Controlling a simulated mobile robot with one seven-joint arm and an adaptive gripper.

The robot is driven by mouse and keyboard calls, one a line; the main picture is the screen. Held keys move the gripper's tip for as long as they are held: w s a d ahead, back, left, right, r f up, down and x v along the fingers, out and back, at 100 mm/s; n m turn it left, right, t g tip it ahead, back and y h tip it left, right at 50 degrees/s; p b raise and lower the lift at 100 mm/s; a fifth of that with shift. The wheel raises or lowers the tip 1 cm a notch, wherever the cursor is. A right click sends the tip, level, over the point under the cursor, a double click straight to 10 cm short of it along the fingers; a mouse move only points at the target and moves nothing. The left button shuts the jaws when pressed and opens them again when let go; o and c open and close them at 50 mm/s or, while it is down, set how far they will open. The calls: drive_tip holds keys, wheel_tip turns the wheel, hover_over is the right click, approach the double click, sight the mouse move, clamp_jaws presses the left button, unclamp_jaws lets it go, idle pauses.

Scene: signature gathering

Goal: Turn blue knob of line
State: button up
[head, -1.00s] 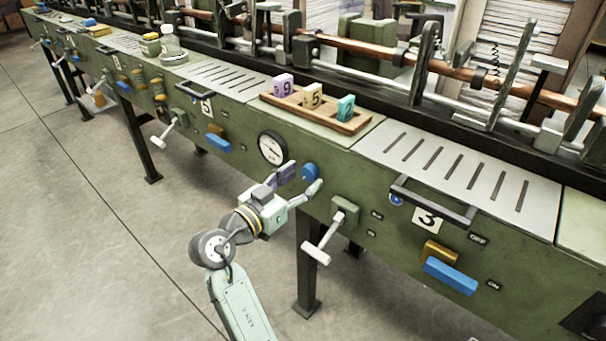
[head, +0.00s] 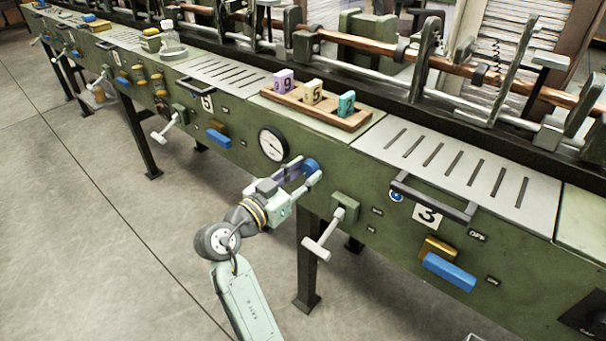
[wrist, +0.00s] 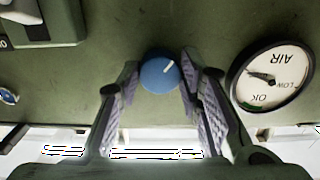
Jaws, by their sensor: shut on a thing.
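The blue knob (head: 310,166) sits on the green front panel of the line, just right of a round gauge. In the wrist view the knob (wrist: 158,75) shows at the upper middle, with a white mark pointing up and to the right. My gripper (head: 304,172) is at the panel, one finger on each side of the knob. It is shut on the knob; in the wrist view its fingertips flank the knob's left and right sides. The inner finger pads where they meet the knob are partly hidden.
The white-faced air gauge (head: 272,145) is close to the knob. A T-shaped lever (head: 325,236) sticks out to the right. A blue block (head: 449,272) and a yellow block are further right. A wooden tray (head: 299,105) with numbered tiles lies above. Open floor is at left.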

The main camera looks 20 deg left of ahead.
drive_tip(key=shift+c, duration=1.1)
drive_tip(key=shift+n+p, duration=1.15)
drive_tip(key=shift+n, duration=1.75)
drive_tip(key=o, duration=1.2)
drive_tip(key=shift+s, duration=0.15)
drive_tip(key=v, duration=1.1)
drive_tip(key=shift+s+a, duration=0.1)
drive_tip(key=shift+s, duration=0.3)
